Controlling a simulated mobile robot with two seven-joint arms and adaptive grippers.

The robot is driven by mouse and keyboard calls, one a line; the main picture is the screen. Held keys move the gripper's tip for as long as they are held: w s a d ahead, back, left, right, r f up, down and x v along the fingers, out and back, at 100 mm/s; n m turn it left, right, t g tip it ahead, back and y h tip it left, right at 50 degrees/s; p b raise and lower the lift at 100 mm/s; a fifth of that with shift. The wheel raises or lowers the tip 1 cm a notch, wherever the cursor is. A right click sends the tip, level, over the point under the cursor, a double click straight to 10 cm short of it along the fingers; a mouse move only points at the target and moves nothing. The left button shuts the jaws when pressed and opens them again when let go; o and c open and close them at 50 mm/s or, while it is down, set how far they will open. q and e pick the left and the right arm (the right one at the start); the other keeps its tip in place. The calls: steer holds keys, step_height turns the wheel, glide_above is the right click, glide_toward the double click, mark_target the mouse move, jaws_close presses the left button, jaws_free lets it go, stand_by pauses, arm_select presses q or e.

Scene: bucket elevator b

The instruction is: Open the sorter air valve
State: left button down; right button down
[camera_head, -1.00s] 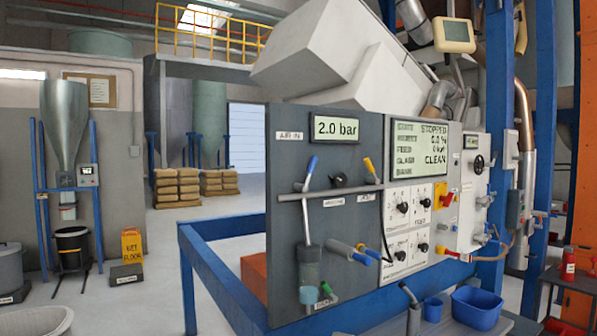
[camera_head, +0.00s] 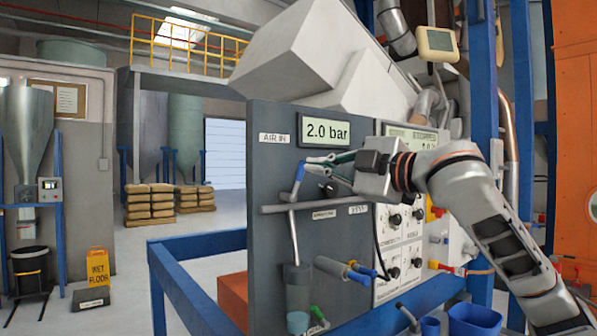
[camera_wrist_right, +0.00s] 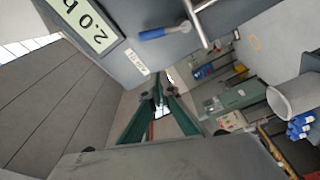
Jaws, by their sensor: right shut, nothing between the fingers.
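On the grey panel (camera_head: 270,175), a blue-handled lever (camera_head: 299,172) points up above a horizontal grey pipe (camera_head: 315,206), beneath the "AIR IN" label (camera_head: 274,138). The blue handle also shows in the right wrist view (camera_wrist_right: 165,32). I cannot read which lever is labelled as the sorter air valve. My right gripper (camera_head: 318,162) is shut and empty, in front of the panel, its tips pointing left near the blue handle in the picture. Whether they touch it is unclear. The gripper's fingers (camera_wrist_right: 161,100) show close together in the wrist view. My left gripper is out of view.
A display (camera_head: 326,130) reads 2.0 bar. A blue-handled fitting (camera_head: 360,271) and a green-handled one (camera_head: 316,311) sit lower on the panel. A blue frame rail (camera_head: 195,282) runs at the front left. Blue bins (camera_head: 472,320) stand at lower right.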

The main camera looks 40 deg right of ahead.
steer(key=w+p, duration=0.2)
steer(key=w, duration=0.1)
steer(key=w+p, duration=0.2)
steer(key=w, duration=0.1)
steer(key=w+p, duration=0.1)
steer(key=w, duration=0.3)
steer(key=shift+a+r+p, duration=0.1)
steer(key=shift+r+p, duration=0.25)
steer(key=shift+p, duration=0.05)
steer(key=d, duration=0.1)
steer(key=s+d+f, duration=0.1)
steer(key=d, duration=0.1)
steer(key=shift+s+d+f+b, duration=0.15)
steer(key=shift+d+f+b, duration=0.05)
steer(key=shift+d+b, duration=0.1)
